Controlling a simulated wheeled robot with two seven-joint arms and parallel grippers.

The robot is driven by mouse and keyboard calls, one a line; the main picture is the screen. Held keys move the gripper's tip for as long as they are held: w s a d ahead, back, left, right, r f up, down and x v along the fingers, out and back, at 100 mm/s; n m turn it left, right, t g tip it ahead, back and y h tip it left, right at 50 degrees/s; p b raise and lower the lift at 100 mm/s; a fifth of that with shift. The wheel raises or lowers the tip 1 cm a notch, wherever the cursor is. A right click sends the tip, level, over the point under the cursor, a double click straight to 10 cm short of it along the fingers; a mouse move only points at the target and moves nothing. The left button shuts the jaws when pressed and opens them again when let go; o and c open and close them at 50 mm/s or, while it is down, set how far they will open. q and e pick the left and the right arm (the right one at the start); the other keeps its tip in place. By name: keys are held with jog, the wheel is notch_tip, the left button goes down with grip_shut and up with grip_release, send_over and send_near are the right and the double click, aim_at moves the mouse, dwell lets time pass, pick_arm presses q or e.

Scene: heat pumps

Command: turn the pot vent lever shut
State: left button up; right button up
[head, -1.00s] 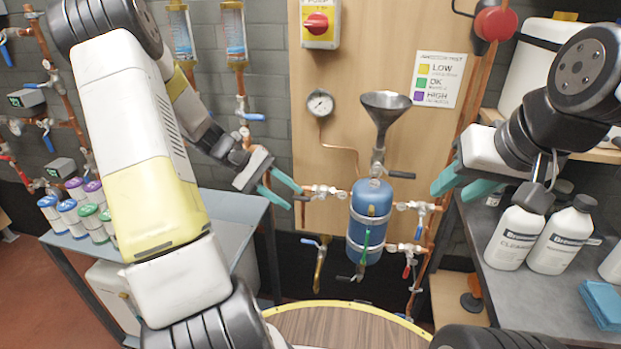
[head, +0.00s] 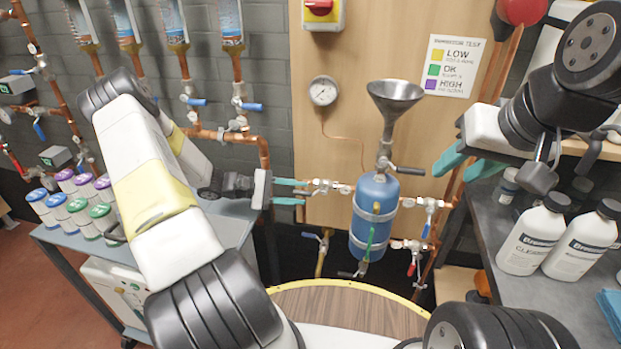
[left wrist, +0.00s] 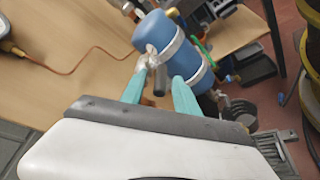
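The blue pot (head: 374,218) stands upright against the wooden board, with a metal funnel (head: 396,96) on top. A small valve joins a pipe at its upper left; its dark lever (left wrist: 160,80) hangs at the pot's side in the left wrist view. My left gripper (head: 291,192) points right at this valve. Its teal fingers are apart, one on each side of the dark lever in the left wrist view (left wrist: 166,92); contact cannot be told. The funnel valve has a black lever (head: 408,170). My right gripper (head: 466,163) is open and empty, right of the pot.
A blue-handled valve (head: 428,228) and a red-handled valve (head: 411,264) are right of the pot. White bottles (head: 533,236) stand on the right bench. A pressure gauge (head: 323,91) hangs above left.

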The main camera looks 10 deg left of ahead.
pick_arm(q)
jog(key=shift+w+d+f, duration=0.15)
jog(key=shift+d, duration=0.4)
jog(key=shift+c, duration=0.3)
grip_shut()
dwell(0.8)
